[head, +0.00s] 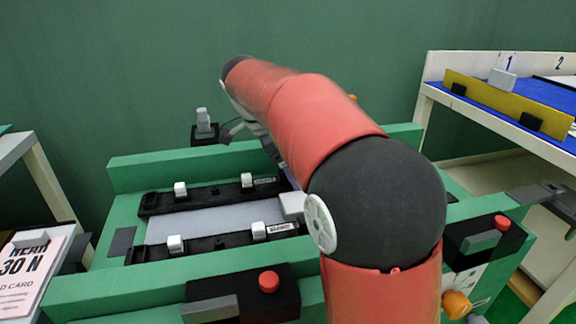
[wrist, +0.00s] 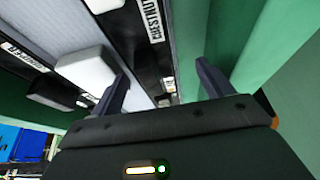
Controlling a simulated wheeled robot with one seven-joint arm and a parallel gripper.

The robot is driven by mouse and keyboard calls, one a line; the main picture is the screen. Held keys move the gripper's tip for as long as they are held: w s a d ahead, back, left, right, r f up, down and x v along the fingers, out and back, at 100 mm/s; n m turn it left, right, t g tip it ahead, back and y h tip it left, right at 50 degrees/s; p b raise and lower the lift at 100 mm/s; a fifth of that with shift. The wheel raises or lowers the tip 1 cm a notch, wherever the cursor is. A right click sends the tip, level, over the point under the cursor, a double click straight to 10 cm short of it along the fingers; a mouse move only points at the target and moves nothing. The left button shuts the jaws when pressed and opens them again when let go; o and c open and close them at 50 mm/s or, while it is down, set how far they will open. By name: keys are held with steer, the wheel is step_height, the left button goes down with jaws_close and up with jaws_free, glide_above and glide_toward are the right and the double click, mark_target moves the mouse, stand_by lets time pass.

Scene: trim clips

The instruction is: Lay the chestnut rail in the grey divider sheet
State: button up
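The chestnut rail (wrist: 135,50) is a black strip with a white label. In the head view it is the far strip (head: 215,198), with two white clips standing on it. The pale grey divider sheet (head: 190,224) lies flat along its near side and also shows in the wrist view (wrist: 78,32). I cannot tell whether the rail is seated in the sheet. My gripper (wrist: 162,75) is open, its dark fingers apart on either side of the chestnut rail in the picture, with nothing visibly held. In the head view my arm hides the fingers.
A second black labelled rail (head: 210,246) with white clips lies along the sheet's near edge. A light grey block (head: 292,205) sits at the sheet's right end. Green walls (head: 170,168) flank the bed. Black units with red buttons (head: 269,282) stand in front. A blue-topped table (head: 505,100) is right.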

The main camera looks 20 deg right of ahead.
steer(key=p+v, duration=0.2)
steer(key=v, duration=0.5)
steer(key=shift+a+r, duration=0.2)
steer(key=shift+r, duration=0.2)
